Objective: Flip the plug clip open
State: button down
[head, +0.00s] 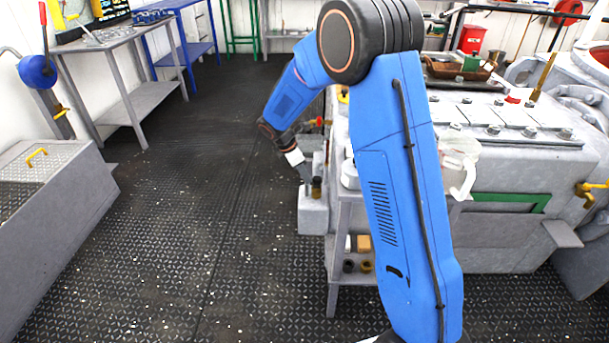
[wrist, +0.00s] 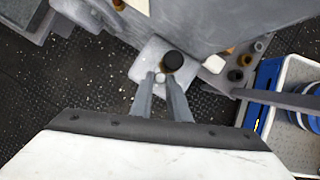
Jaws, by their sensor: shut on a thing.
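A small pale piece, which looks like the plug clip (wrist: 160,78), sits between my fingertips beside a dark round plug (wrist: 173,61). The plug stands on a light grey block (wrist: 144,62) and is seen from above. My gripper (wrist: 160,80) is shut on the pale piece. In the head view my gripper (head: 306,184) reaches down at the left end of the bench, right beside the brownish plug (head: 316,187) on the grey block (head: 313,215). The clip is too small to make out there, and its angle cannot be told.
A grey machine bench (head: 500,150) fills the right side. A low shelf beneath holds small rings (head: 366,266). A blue-edged tray (wrist: 290,115) lies at the right in the wrist view. A grey chest (head: 60,220) stands at left. The patterned floor (head: 220,220) between is clear.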

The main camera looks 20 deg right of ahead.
jog(key=shift+n+t, duration=0.3)
jog(key=shift+n, duration=0.4)
jog(key=c, duration=1.7)
grip_release()
jog(key=v, duration=1.7)
jog(key=shift+r, duration=0.3)
